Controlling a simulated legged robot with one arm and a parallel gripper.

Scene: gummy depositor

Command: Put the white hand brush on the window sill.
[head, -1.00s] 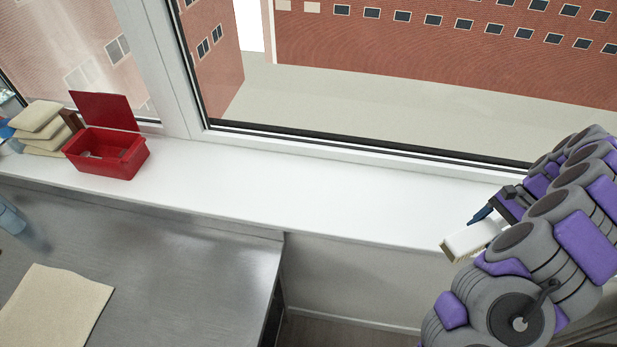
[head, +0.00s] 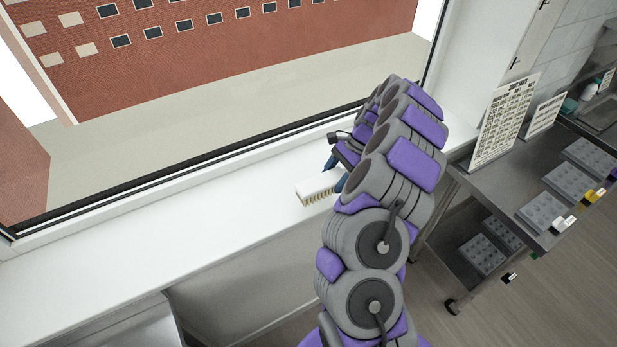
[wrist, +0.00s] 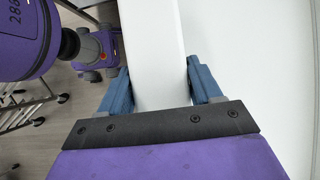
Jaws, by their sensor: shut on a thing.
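The white hand brush (head: 314,187) is in my gripper (head: 338,178), with its pale bristles facing down and toward the room side. In the head view it appears over the white window sill (head: 130,240), near the sill's room-side edge. I cannot tell whether the bristles touch the sill. In the wrist view, the blue fingers of my gripper (wrist: 160,85) are closed on both sides of the brush's white body (wrist: 152,40). The sill (wrist: 265,90) fills the right of that view, while floor shows on the left. My arm hides part of the sill.
The sill is bare to the left of the brush. The window frame (head: 190,172) runs along its far side. At the right, a metal table (head: 500,190) holds a printed sign (head: 507,115) and grey molds (head: 545,212).

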